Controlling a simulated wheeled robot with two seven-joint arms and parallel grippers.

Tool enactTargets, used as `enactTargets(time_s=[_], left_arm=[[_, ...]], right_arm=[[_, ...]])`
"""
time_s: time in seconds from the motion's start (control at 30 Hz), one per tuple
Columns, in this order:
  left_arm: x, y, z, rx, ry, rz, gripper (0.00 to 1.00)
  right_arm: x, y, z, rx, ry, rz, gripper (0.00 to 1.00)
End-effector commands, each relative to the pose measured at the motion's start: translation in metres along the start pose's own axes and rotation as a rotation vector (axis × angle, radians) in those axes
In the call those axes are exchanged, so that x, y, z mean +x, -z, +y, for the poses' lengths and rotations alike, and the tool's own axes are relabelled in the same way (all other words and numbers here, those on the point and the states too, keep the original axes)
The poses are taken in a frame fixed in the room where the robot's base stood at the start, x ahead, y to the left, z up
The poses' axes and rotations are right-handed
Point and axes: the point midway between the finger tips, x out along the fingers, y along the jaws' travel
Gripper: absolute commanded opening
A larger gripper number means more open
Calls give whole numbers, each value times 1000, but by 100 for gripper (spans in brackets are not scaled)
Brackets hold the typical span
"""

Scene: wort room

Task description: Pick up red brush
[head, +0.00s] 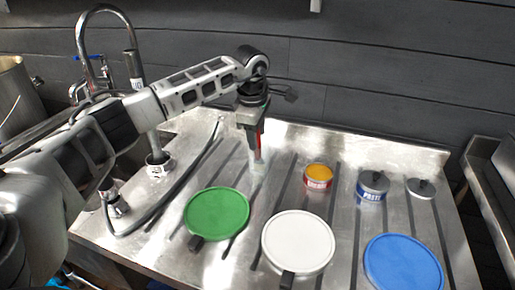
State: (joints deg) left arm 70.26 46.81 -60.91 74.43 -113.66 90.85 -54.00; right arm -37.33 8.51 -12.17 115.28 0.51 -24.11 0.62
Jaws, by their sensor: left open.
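My left gripper (253,138) points down over the back of the steel counter. It is open. A narrow red upright piece (260,138), which looks like the red brush, shows right at its fingers. I cannot tell whether the fingers touch it. Below the fingers is a small pale, translucent piece (258,166) near the counter; I cannot tell whether it belongs to the brush. The gripper hides part of the brush. My right gripper is not in view.
The steel counter (150,210) carries a green disc (217,213), a white disc (298,242) and a blue disc (402,264), each with a dark tab or part hidden. An orange-topped can (318,176), a blue-labelled can (372,187) and a small lid (421,188) stand right. A faucet (82,35) rises left.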

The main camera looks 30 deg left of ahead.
Motion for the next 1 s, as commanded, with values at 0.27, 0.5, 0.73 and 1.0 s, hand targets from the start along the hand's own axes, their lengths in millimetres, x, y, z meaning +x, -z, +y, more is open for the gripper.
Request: enactTargets(time_s=[0.27,0.5,0.73,1.0], left_arm=[[0,0,0,0,0,0,0],[-1,0,0,0,0,0,0],[-10,0,2,0,-3,-1,0],[-51,-1,11,1,-6,-3,0]], right_arm=[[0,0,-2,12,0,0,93],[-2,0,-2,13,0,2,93],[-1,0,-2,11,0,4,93],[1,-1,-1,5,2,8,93]])
